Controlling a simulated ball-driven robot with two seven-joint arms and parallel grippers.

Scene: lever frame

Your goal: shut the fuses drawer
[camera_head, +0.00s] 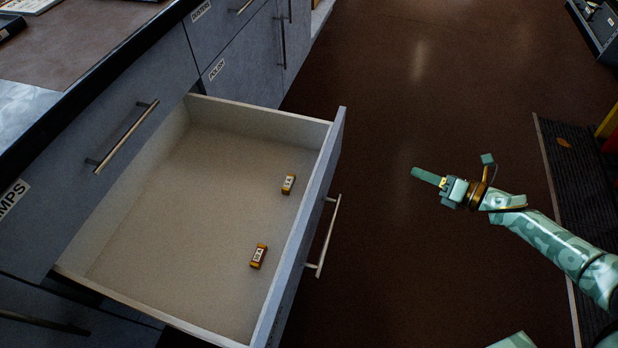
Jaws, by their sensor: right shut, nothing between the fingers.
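A drawer (232,122) stands pulled far out from the grey cabinet. Its label is not readable from here, so I cannot confirm that it is the fuses drawer. My left gripper is not in view.
Closed drawers with labels and bar handles are around it, one above with a handle (126,136). The countertop (80,40) is at the upper left. A dark ribbed mat (575,165) lies at the right. The brown floor between drawer and mat is clear.

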